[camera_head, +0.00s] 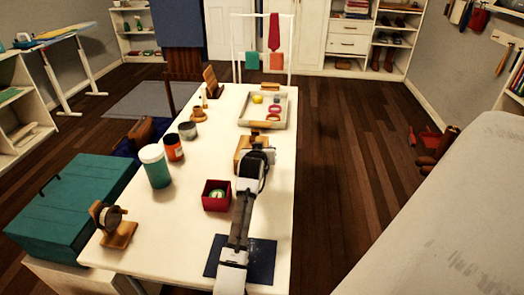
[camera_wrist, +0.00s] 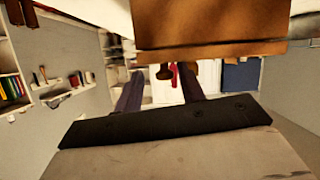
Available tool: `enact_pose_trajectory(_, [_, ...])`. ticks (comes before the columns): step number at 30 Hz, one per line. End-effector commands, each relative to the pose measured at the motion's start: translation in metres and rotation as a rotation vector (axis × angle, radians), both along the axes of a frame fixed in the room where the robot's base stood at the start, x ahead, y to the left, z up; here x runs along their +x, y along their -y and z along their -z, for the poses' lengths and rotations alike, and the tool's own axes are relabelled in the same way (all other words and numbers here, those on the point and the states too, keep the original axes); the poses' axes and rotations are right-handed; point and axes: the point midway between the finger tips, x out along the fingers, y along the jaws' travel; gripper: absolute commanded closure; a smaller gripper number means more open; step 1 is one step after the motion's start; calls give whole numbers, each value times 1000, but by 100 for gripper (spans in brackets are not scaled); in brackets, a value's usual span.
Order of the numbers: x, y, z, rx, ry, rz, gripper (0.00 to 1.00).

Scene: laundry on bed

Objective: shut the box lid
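A small wooden box (camera_head: 242,149) stands on the white table, just in front of the tray and partly hidden behind my arm. In the head view the fingers are hidden by my arm.
A tray (camera_head: 244,110) with small items lies beyond the box.

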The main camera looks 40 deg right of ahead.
Motion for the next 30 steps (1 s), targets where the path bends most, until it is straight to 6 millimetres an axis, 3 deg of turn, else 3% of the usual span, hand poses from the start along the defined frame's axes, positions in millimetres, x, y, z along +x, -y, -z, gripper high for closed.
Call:
enact_pose_trajectory(8, [-11, -14, -6, -1, 0, -1, 60])
enact_pose_trajectory(21, [-59, -74, -38, -3, 1, -1, 60])
enact_pose_trajectory(30, [-79, -97, -51, 0, 0, 1, 60])
